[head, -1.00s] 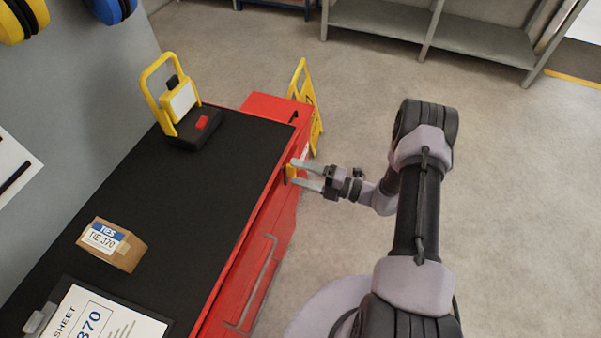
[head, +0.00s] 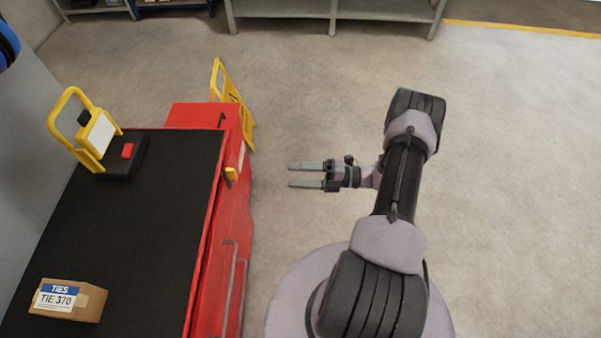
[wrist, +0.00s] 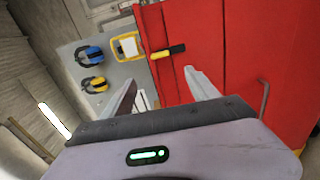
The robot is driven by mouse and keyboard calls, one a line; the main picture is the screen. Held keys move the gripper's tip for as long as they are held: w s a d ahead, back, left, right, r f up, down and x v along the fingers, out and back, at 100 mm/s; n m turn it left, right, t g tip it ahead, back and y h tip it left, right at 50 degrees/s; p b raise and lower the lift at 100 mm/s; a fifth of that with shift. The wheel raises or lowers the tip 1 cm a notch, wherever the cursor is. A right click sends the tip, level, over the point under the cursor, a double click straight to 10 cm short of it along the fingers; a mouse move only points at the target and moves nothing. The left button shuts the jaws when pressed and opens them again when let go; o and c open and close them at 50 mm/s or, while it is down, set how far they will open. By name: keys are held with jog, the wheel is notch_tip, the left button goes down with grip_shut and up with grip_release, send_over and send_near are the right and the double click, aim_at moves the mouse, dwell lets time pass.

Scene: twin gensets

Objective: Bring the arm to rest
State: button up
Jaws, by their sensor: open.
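My gripper (head: 306,175) is open and empty in the head view. It is out over the floor, to the right of the red cabinet (head: 236,210) and apart from it. Its fingers point left toward the yellow-ended latch or handle (head: 231,174) at the cabinet's edge. In the wrist view, the two open fingers (wrist: 160,95) have nothing between them that they hold. The red cabinet front (wrist: 228,50) and the yellow and black handle (wrist: 167,51) lie beyond them.
On the black cabinet top (head: 150,230) stand a work lamp with a yellow frame (head: 97,135) and a TIES box (head: 70,299). A yellow floor sign (head: 236,105) stands behind the cabinet. Grey shelving (head: 335,12) is at the back. The floor on the right is clear.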

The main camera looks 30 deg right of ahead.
jog(key=shift+s+d, duration=0.25)
jog(key=shift+d, duration=0.05)
jog(key=s+a+r+n+g+h, duration=0.1)
jog(key=a+r+n+g+h, duration=0.1)
jog(key=a+r+n+g, duration=0.6)
jog(key=a+r+n+g+h, duration=0.2)
jog(key=a+r+n, duration=0.2)
jog(key=r+n, duration=0.75)
jog(key=s+a+r+n+t+h, duration=0.2)
jog(key=s+r+n, duration=0.4)
jog(key=n, duration=0.4)
jog(key=s+a+r+n+t+h, duration=0.3)
jog(key=s+a+r+n+h, duration=0.1)
jog(key=s+r+n+h, duration=0.2)
notch_tip(320, 180, up, 2)
jog(key=s+n, duration=0.1)
jog(key=n, duration=0.2)
jog(key=shift+s+a+n+h, duration=0.15)
jog(key=shift+a+n+h, duration=0.15)
jog(key=shift+a+n, duration=0.05)
